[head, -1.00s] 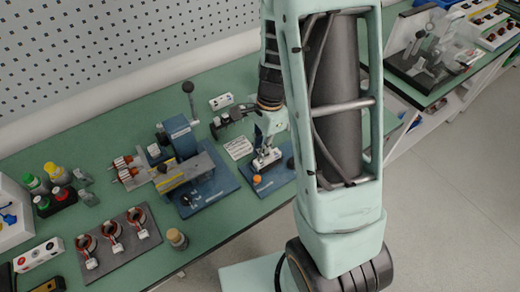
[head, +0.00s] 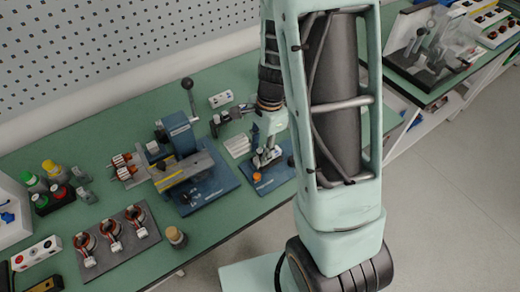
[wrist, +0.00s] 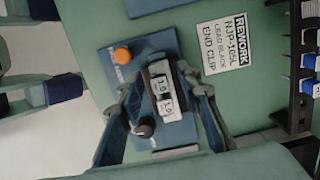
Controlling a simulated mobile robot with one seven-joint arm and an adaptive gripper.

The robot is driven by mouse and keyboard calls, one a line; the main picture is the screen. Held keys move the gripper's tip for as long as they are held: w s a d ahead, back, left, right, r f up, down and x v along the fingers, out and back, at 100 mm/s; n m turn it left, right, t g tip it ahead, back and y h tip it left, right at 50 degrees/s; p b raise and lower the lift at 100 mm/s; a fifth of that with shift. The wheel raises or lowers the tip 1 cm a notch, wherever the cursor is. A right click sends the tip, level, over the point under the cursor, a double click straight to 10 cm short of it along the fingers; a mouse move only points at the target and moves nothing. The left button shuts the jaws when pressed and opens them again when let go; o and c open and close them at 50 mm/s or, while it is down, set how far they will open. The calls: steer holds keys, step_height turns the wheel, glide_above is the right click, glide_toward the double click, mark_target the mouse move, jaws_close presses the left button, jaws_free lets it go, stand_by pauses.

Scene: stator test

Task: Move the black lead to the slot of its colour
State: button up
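My gripper (wrist: 162,88) points down over a small blue fixture (wrist: 118,72) on the green bench. Its two dark fingers stand apart on either side of a white block with dark markings (wrist: 166,92). I cannot tell whether they touch it. The fixture has an orange button (wrist: 122,56) and a dark round knob (wrist: 146,128); in the head view the orange button (head: 257,176) shows below my wrist. A label (wrist: 228,55) beside the fixture reads REWORK, LEAD BLACK, END CLIP. I cannot make out the black lead or its slot for certain.
A dark rack with blue and black parts (wrist: 310,62) stands at the right edge of the wrist view. In the head view, a larger blue machine (head: 180,135) stands left of my wrist.

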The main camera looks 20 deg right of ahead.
steer(key=shift+r, duration=0.1)
step_height(320, 180, up, 12)
steer(key=d, duration=0.1)
steer(key=shift+w+d, duration=0.25)
steer(key=shift+d, duration=0.1)
stand_by(0.8)
